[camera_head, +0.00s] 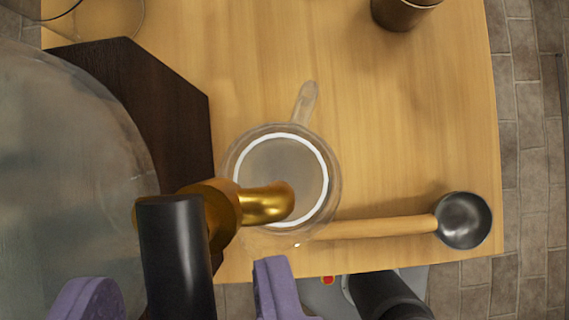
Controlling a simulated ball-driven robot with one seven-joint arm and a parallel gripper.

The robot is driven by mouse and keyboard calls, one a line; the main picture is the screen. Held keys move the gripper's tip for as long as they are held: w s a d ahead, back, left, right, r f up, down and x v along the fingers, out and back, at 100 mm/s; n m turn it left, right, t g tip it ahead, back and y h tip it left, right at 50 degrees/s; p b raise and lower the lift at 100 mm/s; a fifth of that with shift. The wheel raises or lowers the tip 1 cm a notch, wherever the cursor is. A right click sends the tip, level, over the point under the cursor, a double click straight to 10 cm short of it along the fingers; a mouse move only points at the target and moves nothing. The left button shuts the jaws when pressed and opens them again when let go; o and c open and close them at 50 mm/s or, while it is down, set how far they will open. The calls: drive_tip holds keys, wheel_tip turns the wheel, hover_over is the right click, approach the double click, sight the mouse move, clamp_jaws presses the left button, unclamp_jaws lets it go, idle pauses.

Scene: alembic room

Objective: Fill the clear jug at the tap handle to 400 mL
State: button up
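The clear jug (331,190) stands on the wooden table, seen from above, its handle toward the top of the picture. A white ring shows in it; I cannot tell its water level. The brass tap (222,205) reaches from the large glass vessel (70,150), its spout over the jug. The black tap handle (178,250) points toward the bottom of the picture. My gripper (178,288) is open, with one purple finger on each side of the tap handle. No touch between fingers and handle is visible.
A ladle (462,220) with a wooden handle lies right of the jug, its handle end near the jug. A brown cup (402,12) stands at the top. A dark wooden board (150,95) lies beside the vessel. The table (400,120) is clear at upper right.

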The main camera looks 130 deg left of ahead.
drive_tip(key=o, duration=0.6)
drive_tip(key=shift+d, duration=0.1)
drive_tip(key=shift+c, duration=0.2)
drive_tip(key=shift+r, duration=0.1)
drive_tip(key=shift+a, duration=0.2)
drive_tip(key=shift+c, duration=1.4)
drive_tip(key=shift+r+p, duration=2.6)
drive_tip(key=shift+r, duration=0.95)
